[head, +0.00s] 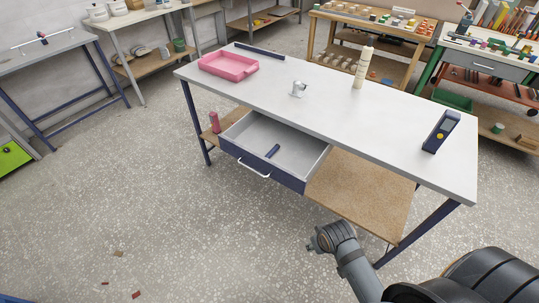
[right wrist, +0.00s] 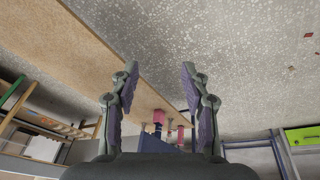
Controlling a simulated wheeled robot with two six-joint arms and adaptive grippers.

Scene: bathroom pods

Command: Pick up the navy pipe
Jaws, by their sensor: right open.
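The navy pipe (head: 273,151) is a short dark-blue piece lying in the open drawer (head: 308,167) of the white-topped workbench, near the middle of the drawer floor. In the head view my right arm comes in from the lower right and ends in front of the bench, well short of the drawer. In the right wrist view my right gripper (right wrist: 160,70) has its two fingers spread apart with nothing between them. I cannot make out the pipe in that view. My left gripper is not in view.
On the benchtop (head: 340,115) are a pink tray (head: 228,68), a small white object (head: 298,88), a cream bottle (head: 362,66) and a navy device (head: 441,132). A pink bottle (head: 214,122) stands on the wooden lower shelf (head: 365,190). The floor left of the bench is mostly clear.

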